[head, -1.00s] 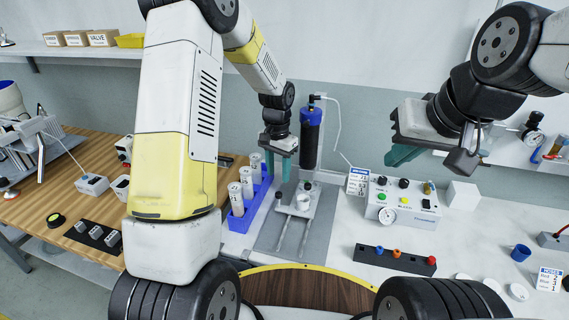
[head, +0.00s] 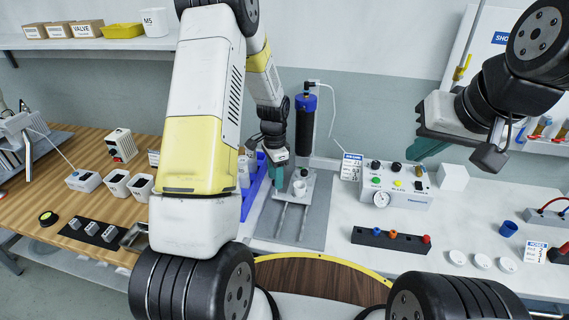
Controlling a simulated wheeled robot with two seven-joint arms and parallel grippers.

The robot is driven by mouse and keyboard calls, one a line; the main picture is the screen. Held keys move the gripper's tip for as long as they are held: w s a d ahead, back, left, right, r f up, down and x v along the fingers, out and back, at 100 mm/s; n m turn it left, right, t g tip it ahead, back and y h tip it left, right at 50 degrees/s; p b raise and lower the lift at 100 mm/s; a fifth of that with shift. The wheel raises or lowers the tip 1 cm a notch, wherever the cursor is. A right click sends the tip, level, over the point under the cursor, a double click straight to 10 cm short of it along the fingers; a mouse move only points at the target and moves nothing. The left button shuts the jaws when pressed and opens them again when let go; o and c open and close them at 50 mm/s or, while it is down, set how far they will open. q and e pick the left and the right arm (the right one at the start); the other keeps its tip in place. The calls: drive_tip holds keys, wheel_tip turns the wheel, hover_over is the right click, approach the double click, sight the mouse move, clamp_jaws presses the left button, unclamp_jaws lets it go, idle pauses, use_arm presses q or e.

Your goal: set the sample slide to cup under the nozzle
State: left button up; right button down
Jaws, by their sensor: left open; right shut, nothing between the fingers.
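The sample slide (head: 310,182) is a small grey carriage at the back of two rails on a grey base plate (head: 268,225). A small white cup (head: 300,188) stands upright on it. The dark dispenser cylinder with a blue cap (head: 306,125) stands upright behind the slide; I cannot make out its nozzle tip. My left gripper (head: 279,175) is open, pointing down with teal fingers just left of the cup; whether it touches the slide I cannot tell. My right gripper (head: 425,150) is shut and empty, raised above the control box on the right.
A control box (head: 400,188) with buttons and a gauge stands right of the slide. A blue rack with white bottles (head: 254,197) stands close on its left. A black strip with coloured knobs (head: 390,240) lies in front. The white bench between is clear.

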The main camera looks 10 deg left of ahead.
use_arm(q)
drive_tip(key=shift+f, duration=0.4)
clamp_jaws()
idle(1.2)
